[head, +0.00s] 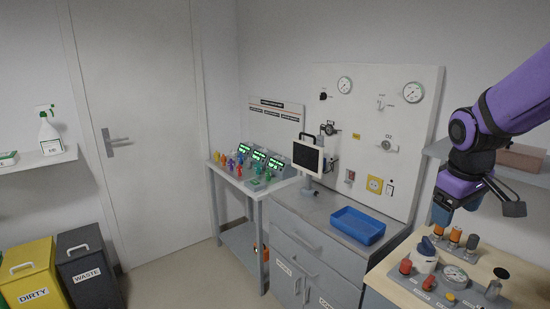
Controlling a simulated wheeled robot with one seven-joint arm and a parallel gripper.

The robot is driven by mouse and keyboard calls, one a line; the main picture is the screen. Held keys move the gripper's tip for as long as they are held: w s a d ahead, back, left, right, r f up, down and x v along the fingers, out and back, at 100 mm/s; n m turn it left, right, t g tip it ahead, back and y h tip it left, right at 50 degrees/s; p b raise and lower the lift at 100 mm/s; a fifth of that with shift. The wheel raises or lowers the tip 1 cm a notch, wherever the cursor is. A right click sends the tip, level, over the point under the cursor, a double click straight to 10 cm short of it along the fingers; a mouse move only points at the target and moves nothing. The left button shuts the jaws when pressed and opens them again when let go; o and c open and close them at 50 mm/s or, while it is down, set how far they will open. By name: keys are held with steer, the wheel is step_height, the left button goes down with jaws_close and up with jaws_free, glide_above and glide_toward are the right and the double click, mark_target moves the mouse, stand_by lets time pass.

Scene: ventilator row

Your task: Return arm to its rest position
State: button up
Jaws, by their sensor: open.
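My purple arm reaches in from the right edge in the head view. My gripper (480,208) is open and hangs at the right, above a wooden-topped bench (395,277). No object shows between its fingers. It appears apart from the items on the bench below it, though the exact height is hard to tell.
Under my gripper the bench carries a white-and-blue container (426,255), a round gauge (455,276) and several red and orange knobs. A blue tray (357,226) and a monitor (307,157) stand on the grey cabinet. A gauge panel (365,120) and a shelf lie behind my arm.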

steer(key=s+a+r+m+t, duration=0.1)
steer(key=s+a+r+m, duration=0.1)
steer(key=s, duration=0.6)
steer(key=s+a+r+m+t+y, duration=0.1)
steer(key=s+a+r+m+t, duration=0.1)
steer(key=s+a+r, duration=0.2)
steer(key=s+r, duration=0.3)
steer(key=s, duration=0.2)
steer(key=shift+s+y, duration=0.25)
steer(key=shift+y, duration=0.05)
